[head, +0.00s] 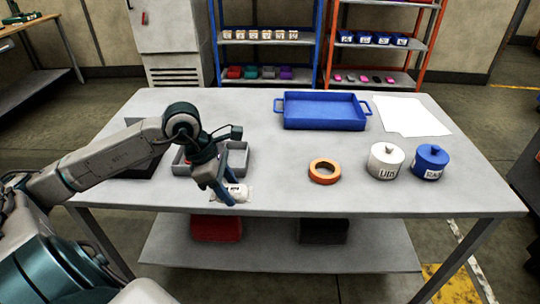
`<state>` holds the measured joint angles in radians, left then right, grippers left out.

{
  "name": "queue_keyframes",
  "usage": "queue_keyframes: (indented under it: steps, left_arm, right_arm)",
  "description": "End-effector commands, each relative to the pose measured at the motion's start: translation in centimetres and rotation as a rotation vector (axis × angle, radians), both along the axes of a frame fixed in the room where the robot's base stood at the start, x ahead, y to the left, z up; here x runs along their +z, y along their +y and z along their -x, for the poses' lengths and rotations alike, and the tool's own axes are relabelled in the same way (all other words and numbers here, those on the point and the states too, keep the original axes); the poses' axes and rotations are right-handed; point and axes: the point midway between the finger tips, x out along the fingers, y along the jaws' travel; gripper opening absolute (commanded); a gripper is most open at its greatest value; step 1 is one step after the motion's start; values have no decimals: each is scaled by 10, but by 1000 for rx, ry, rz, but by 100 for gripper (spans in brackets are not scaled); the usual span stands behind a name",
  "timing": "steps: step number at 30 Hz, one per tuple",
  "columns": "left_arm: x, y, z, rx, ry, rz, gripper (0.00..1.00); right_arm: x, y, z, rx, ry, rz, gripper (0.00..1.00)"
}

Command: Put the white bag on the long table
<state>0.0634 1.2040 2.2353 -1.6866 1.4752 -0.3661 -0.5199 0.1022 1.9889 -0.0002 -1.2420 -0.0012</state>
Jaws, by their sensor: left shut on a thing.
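The white bag (243,196) is small and carries dark print. It is at the front left of the long grey table (290,190), close to the front edge. My left gripper (229,192) points down with its blue fingers shut on the bag, which they partly hide. I cannot tell whether the bag touches the tabletop or hangs just above it. My right gripper is out of view.
A grey divided tray (238,158) is just behind the bag, partly hidden by my arm. An orange ring (324,171), a white pot (385,161), a blue pot (431,162), a blue tray (322,112) and a white sheet (410,116) also lie on the table. The front middle is clear.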

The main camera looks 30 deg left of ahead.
Motion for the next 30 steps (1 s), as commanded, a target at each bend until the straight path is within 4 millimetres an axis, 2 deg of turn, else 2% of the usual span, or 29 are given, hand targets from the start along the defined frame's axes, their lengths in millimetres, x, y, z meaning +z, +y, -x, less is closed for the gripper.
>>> queue_keyframes:
  steps: [13, 18, 24, 30]
  left_arm:
    - [-1, -3, -46, -2, 2, 10, 23]
    - [-3, -3, -74, -3, 3, 11, 23]
    - [-7, 0, -118, -2, 2, 10, 23]
    - [-12, 1, -146, -3, 4, 5, 23]
  right_arm:
    - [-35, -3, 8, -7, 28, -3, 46]
    - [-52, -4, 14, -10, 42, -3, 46]
    - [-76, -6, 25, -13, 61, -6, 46]
    - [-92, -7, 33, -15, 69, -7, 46]
